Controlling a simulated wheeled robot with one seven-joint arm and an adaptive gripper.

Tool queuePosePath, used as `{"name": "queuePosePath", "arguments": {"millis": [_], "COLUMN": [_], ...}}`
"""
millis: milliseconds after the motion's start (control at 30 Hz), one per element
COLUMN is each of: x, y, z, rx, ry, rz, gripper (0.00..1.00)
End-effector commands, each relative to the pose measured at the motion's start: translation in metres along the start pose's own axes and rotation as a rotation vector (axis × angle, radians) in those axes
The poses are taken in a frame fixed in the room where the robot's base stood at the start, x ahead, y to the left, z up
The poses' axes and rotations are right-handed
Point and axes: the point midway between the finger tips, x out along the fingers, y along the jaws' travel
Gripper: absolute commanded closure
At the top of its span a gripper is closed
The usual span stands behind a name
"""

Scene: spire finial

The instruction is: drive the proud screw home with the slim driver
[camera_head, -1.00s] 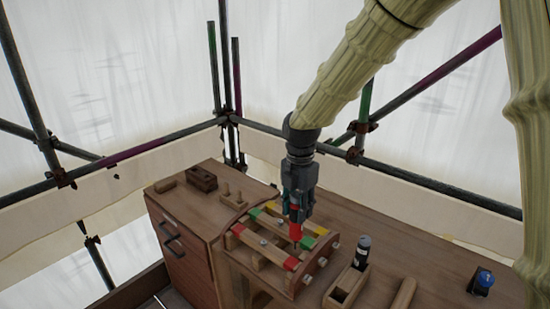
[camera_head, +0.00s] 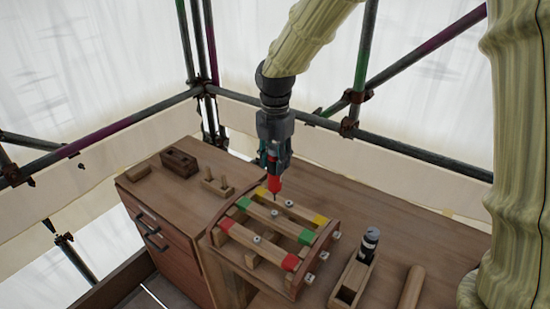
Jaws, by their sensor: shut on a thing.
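My gripper (camera_head: 272,160) points down, shut on a slim driver with a red handle (camera_head: 275,186). The driver is near upright, with its thin dark shaft downward. Its tip is over the rear part of a curved wooden frame (camera_head: 223,252), close to the slat with yellow ends (camera_head: 263,191). A pale screw head (camera_head: 289,204) is just right of the tip, and another (camera_head: 274,213) is just below it in the picture. A third screw head (camera_head: 257,239) sits on the front slat. I cannot tell whether the tip touches anything or which screw stands proud.
A black-and-white tool (camera_head: 370,240) stands in an open wooden box (camera_head: 349,284) right of the frame. A wooden bar (camera_head: 411,288) lies farther right. A dark block (camera_head: 179,162) and a pegged piece (camera_head: 217,184) are at the back left. The bench (camera_head: 420,233) behind the box is clear.

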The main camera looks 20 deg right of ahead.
Motion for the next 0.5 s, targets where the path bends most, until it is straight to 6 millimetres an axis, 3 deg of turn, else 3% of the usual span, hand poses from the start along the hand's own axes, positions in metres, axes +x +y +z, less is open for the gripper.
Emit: {"name": "queuePosePath", "arguments": {"millis": [500], "x": [0.024], "y": [0.001], "z": [0.004], "rx": [0.004], "ry": [0.003], "rz": [-0.003], "gripper": [1.0]}}
